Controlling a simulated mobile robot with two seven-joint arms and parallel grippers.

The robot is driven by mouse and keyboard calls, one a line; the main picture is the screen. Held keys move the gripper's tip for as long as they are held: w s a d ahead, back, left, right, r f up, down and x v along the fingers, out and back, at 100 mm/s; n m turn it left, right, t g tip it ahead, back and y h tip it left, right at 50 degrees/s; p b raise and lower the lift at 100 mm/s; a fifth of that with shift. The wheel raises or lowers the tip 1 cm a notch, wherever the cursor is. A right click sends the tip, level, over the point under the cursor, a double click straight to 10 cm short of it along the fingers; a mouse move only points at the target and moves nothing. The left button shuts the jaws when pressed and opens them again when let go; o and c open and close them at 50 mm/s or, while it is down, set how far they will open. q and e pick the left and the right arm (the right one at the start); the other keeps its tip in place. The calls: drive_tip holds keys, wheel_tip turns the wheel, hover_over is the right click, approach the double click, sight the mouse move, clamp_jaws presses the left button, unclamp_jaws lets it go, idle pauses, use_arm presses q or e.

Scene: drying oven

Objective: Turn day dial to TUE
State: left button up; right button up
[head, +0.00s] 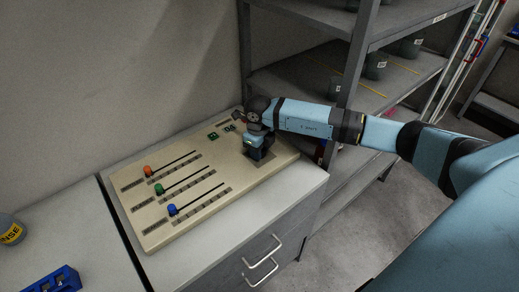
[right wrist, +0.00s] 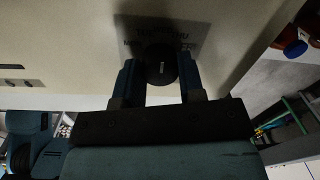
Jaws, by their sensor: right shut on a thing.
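The beige control panel (head: 150,226) lies on the grey cabinet top. The day dial (right wrist: 160,66) shows in the right wrist view as a round black knob with a small pale mark, on a grey label plate (right wrist: 190,40). In the head view my right gripper (head: 258,152) is over the panel's right end and hides the dial. My left gripper is not in view.
The panel also carries orange (head: 148,171), green (head: 159,189) and blue (head: 172,210) slider knobs and small green switches (head: 213,136) left of my gripper. A grey shelf rack (head: 349,75) stands close behind my right arm. A blue rack (head: 55,281) is at lower left.

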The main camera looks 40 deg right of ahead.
drive_tip(key=shift+d+f+n+b, duration=0.1)
drive_tip(key=shift+n+b, duration=0.6)
drive_tip(key=shift+n, duration=0.2)
drive_tip(key=shift+n+b, duration=1.1)
drive_tip(key=shift+n, duration=0.9)
drive_tip(key=o, duration=0.7)
drive_tip(key=shift+c, duration=0.2)
drive_tip(key=shift+o, duration=1.3)
